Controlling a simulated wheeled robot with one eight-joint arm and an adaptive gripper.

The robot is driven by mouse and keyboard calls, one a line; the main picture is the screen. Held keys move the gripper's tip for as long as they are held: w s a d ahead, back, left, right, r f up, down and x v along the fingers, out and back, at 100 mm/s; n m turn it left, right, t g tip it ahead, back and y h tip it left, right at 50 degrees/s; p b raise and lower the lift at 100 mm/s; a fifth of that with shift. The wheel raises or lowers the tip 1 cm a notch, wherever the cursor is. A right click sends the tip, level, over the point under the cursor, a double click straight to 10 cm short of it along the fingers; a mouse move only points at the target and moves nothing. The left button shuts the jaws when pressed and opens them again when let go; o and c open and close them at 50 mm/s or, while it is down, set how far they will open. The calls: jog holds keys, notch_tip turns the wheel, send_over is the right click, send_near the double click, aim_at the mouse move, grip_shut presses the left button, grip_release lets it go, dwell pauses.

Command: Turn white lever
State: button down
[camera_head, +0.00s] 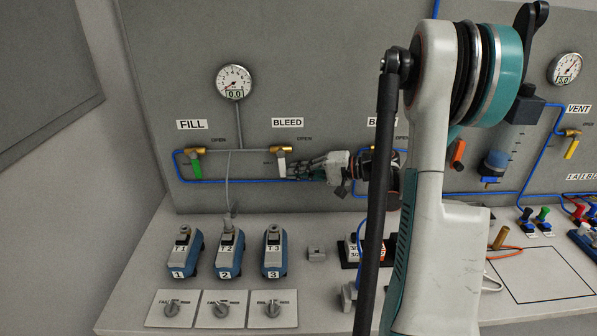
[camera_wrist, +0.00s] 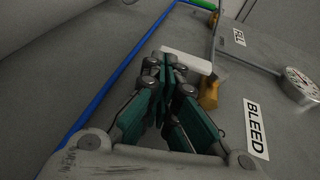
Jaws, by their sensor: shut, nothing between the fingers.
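The white lever (camera_head: 281,166) hangs down from the brass valve (camera_head: 281,150) under the BLEED label on the panel. In the wrist view, the white lever (camera_wrist: 187,62) lies just past my fingertips, with the brass valve (camera_wrist: 209,93) beside it. My gripper (camera_head: 292,171) comes in from the right and its tips are close to the lever's right side. The fingers (camera_wrist: 166,66) are shut with nothing between them. I cannot tell whether the tips touch the lever.
The green lever (camera_head: 196,170) of the FILL valve is to the left. A blue pipe (camera_head: 232,181) runs along the panel below the valves. Blue transmitters (camera_head: 273,256) and knob plates (camera_head: 222,309) stand on the bench below. A gauge (camera_head: 233,80) is above.

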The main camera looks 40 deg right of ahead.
dwell(0.3)
jog(key=v, duration=1.2)
jog(key=shift+f, duration=0.1)
